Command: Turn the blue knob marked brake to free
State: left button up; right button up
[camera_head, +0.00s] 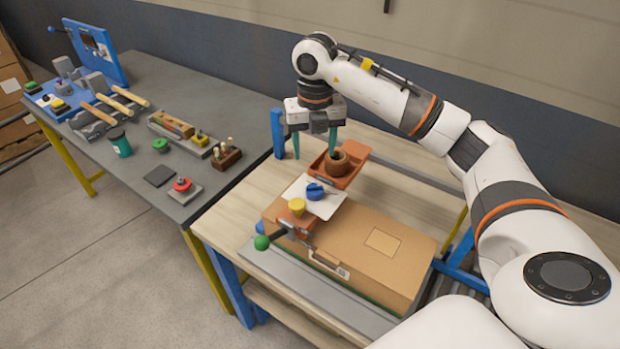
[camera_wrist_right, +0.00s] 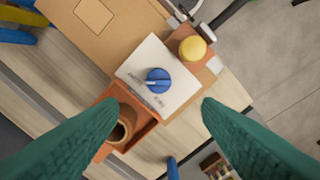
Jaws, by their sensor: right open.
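My left gripper is not in view.
A yellow button (camera_head: 297,206) is beside the knob. An orange tray (camera_head: 351,180) with a brown cup (camera_head: 337,163) is behind it, close to my right gripper. A cardboard box (camera_head: 385,250) lies in front. A grey bench (camera_head: 140,165) with tools stands left.

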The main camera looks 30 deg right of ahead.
aim_at(315, 185)
jog(key=f+p, duration=0.1)
jog(key=f, duration=0.4)
jog(key=f+p, duration=0.2)
jog(key=f, duration=0.3)
jog(key=shift+s+f+p, duration=0.2)
jog(key=shift+f+p, duration=0.05)
jog(key=shift+p, duration=0.05)
jog(key=shift+f, duration=0.6)
